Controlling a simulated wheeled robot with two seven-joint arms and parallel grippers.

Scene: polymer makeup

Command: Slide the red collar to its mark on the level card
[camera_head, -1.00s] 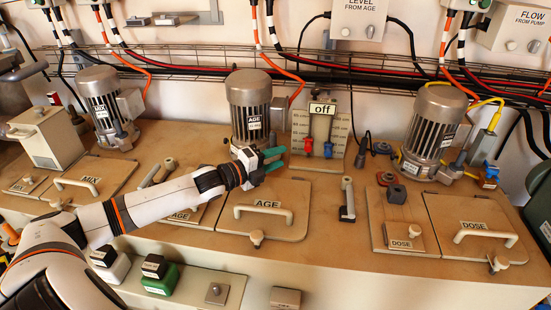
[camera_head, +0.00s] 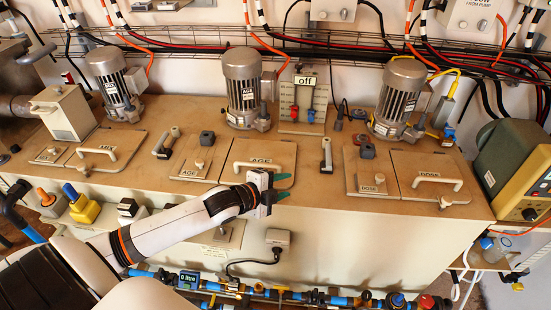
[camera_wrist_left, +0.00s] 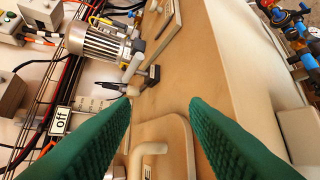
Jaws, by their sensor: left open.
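The level card (camera_head: 284,97) stands upright at the back of the bench under a small "off" sign (camera_head: 305,80). The red collar (camera_head: 294,112) is near the bottom of the card's left side, with the blue collar (camera_head: 311,115) to its right. My left gripper (camera_head: 287,186) is open and empty over the front part of the AGE lid, well in front of the card. In the left wrist view its green fingers (camera_wrist_left: 160,103) are wide apart. The "off" sign shows there too (camera_wrist_left: 60,122), but I cannot make out the collars. My right gripper is not in view.
The AGE motor (camera_head: 241,88) stands left of the card and the DOSE motor (camera_head: 398,98) to its right. The AGE lid handle (camera_head: 258,164) is close to my left gripper. A black-based lever (camera_head: 326,155) stands right of that lid. Cables run along the wall.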

